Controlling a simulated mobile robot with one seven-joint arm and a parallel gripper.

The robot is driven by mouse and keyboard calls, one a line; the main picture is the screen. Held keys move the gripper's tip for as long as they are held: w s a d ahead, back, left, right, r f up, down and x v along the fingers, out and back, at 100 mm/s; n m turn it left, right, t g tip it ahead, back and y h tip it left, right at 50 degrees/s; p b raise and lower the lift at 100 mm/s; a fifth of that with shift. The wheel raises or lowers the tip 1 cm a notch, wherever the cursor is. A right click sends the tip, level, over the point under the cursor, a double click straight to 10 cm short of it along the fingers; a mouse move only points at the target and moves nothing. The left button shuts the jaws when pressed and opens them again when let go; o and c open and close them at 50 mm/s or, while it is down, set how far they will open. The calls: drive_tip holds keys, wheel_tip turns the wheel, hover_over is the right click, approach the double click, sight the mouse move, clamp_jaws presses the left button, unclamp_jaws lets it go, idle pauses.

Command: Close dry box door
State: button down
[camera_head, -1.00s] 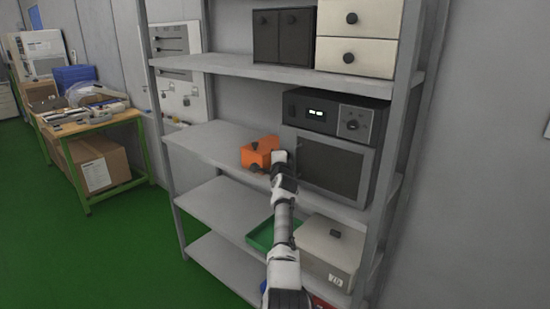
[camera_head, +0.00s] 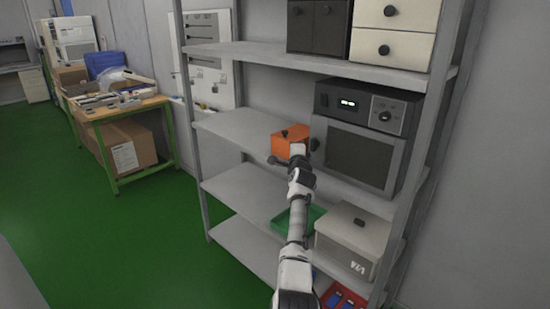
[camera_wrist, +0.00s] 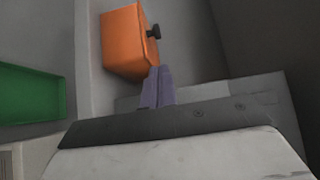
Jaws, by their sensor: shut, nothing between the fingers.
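The dry box (camera_head: 386,108) is on the middle shelf in the head view, with a lit display and dial above its door. The grey-framed door (camera_head: 358,158) has a dark window and a black knob at its left edge. It looks flush or nearly so; I cannot tell whether a small gap is left. My gripper (camera_wrist: 157,73) is shut and empty in the wrist view, its fingertips close to an orange box (camera_wrist: 122,42). In the head view my arm's end is at the door's lower left and hides part of that area.
The orange box (camera_head: 287,143) stands left of the door on the same shelf. A green tray (camera_head: 283,219) and a pale lidded box (camera_head: 350,232) are on the shelf below. Free shelf surface lies left of the orange box. Shelf uprights and edges surround the arm.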

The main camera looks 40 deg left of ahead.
drive_tip(key=s+b, duration=0.1)
drive_tip(key=s, duration=0.6)
drive_tip(key=shift+s+a+f, duration=0.25)
drive_tip(key=shift+s+a, duration=0.1)
drive_tip(key=shift+a, duration=0.1)
